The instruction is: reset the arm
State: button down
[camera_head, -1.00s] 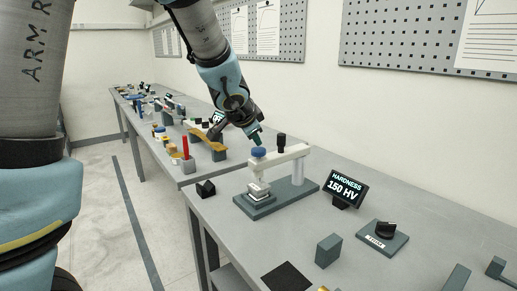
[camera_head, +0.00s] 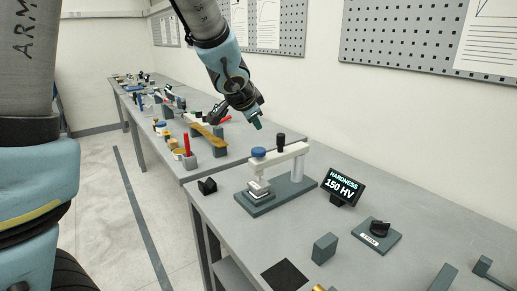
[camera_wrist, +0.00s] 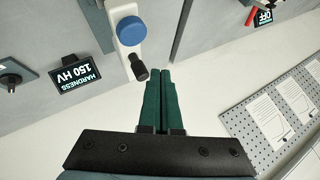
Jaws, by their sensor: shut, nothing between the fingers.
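My gripper (camera_head: 257,124) hangs above the hardness tester, near its blue knob, apart from it and empty. In the wrist view my gripper's green fingers (camera_wrist: 174,76) lie side by side, shut. The hardness tester (camera_head: 290,188) stands on the near table, with a grey base, a white arm, a blue knob (camera_head: 258,152) and a black knob (camera_head: 281,139). A small light block sits on its stage under the blue knob. In the wrist view the blue knob (camera_wrist: 131,31) and black knob (camera_wrist: 139,72) show left of the fingers.
A display reading HARDNESS 150 HV (camera_head: 342,185) stands right of the tester. A dark knob block (camera_head: 377,235), a grey block (camera_head: 325,248) and a black pad (camera_head: 285,275) lie nearer. A far table (camera_head: 150,135) holds several items. Pegboards (camera_head: 420,40) hang on the wall.

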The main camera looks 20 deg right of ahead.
dwell(0.4)
jog(key=w+a+f+n+y, duration=0.1)
jog(key=a+f+n+y, duration=0.2)
jog(key=a, duration=0.7)
jog(key=w+a+f+n+y, duration=0.15)
jog(key=a+n, duration=0.35)
jog(key=a, duration=0.5)
jog(key=s+a+f+n+g, duration=0.2)
jog(key=s+a+n, duration=0.2)
jog(key=s+a, duration=0.2)
jog(key=s+a+f+n+g+y, duration=0.1)
jog(key=s+a+f+n+g, duration=0.2)
jog(key=s+a, duration=0.3)
jog(key=a+n, duration=0.1)
jog(key=a, duration=0.2)
jog(key=shift+s+a+f, duration=0.3)
jog(key=shift+s, duration=0.1)
